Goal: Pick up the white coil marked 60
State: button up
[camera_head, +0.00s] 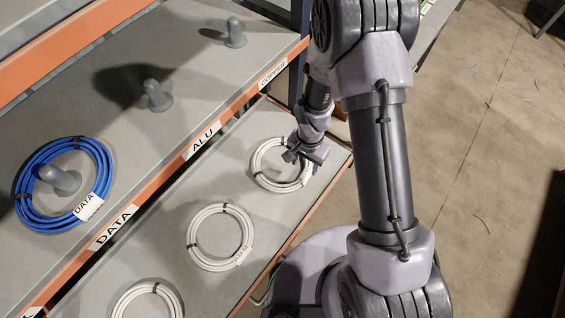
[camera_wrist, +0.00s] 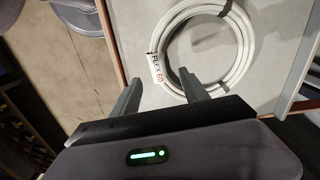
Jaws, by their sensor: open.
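The white coil marked 60 (camera_wrist: 241,62) lies flat on the grey lower shelf, and its tag (camera_wrist: 157,67) reads FLEX 60 in the wrist view. In the head view this white coil (camera_head: 256,165) is the farthest of the white coils, partly hidden by my gripper. My gripper (camera_head: 304,152) is over the coil's right side. In the wrist view my gripper (camera_wrist: 160,88) is open, its two fingers apart near the tagged side of the ring. The fingers look empty. I cannot tell whether a fingertip touches the coil.
Two more white coils, a middle one (camera_head: 190,236) and a near one (camera_head: 119,303), lie on the lower shelf (camera_head: 170,262). A blue coil (camera_head: 27,190) surrounds a peg on the upper shelf, labelled DATA. Pegs at ALU (camera_head: 157,97) and COPPER (camera_head: 236,36) are bare. An orange beam (camera_head: 160,178) edges the upper shelf.

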aim_at(305, 174)
jog(key=f+b, duration=0.1)
jog(key=f, duration=0.3)
jog(key=f+b, duration=0.1)
jog(key=f, duration=0.1)
jog(key=shift+d+f+b, duration=0.25)
jog(key=shift+f+b, duration=0.1)
jog(key=shift+f, duration=0.05)
jog(key=shift+s+r, duration=0.1)
jog(key=shift+r, duration=0.05)
jog(key=shift+c, duration=0.6)
grip_shut()
